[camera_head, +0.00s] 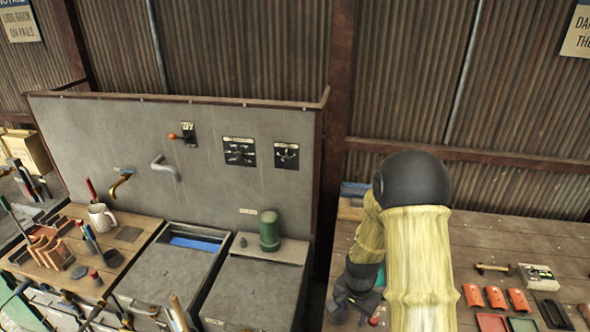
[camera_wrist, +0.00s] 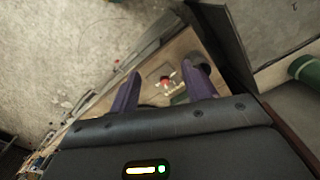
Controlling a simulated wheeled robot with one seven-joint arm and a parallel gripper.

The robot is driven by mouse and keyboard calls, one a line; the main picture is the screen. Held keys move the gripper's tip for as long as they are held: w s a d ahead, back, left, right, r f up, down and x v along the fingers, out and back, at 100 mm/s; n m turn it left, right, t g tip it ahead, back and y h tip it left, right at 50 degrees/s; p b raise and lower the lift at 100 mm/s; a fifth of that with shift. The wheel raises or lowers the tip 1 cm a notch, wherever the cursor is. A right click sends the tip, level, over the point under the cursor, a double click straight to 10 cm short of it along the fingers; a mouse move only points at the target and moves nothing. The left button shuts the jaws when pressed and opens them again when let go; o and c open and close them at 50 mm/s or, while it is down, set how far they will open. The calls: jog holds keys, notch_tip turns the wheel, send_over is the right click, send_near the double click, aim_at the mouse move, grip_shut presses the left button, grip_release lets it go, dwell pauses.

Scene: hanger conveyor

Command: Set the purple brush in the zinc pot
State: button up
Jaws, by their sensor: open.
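My gripper (camera_head: 352,292) is low over the near left part of the right wooden table, partly hidden by my arm. In the wrist view my gripper (camera_wrist: 164,82) has its two dark purple fingers apart, with nothing held between them. A small red-topped thing (camera_wrist: 165,79) lies beyond the gap, on or near a wooden surface. I cannot make out a purple brush in either view. A pale grey jug-like pot (camera_head: 101,217) stands on the left bench with a red-handled tool by it; I cannot tell whether it is the zinc pot.
The left bench (camera_head: 140,222) holds several handled tools and blocks. Grey cabinets (camera_head: 255,292) stand at centre, with a green canister (camera_head: 269,231) on top. Red blocks (camera_head: 496,297), a hammer (camera_head: 494,268) and a white box (camera_head: 538,277) lie on the right table. A grey panel rises behind the cabinets.

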jog(key=s+n+t+b, duration=0.2)
jog(key=s+n+b, duration=0.5)
jog(key=s+b, duration=0.4)
jog(key=b, duration=0.5)
jog(key=shift+s+r+n+t, duration=0.3)
jog(key=shift+s+r, duration=0.05)
jog(key=shift+d, duration=0.1)
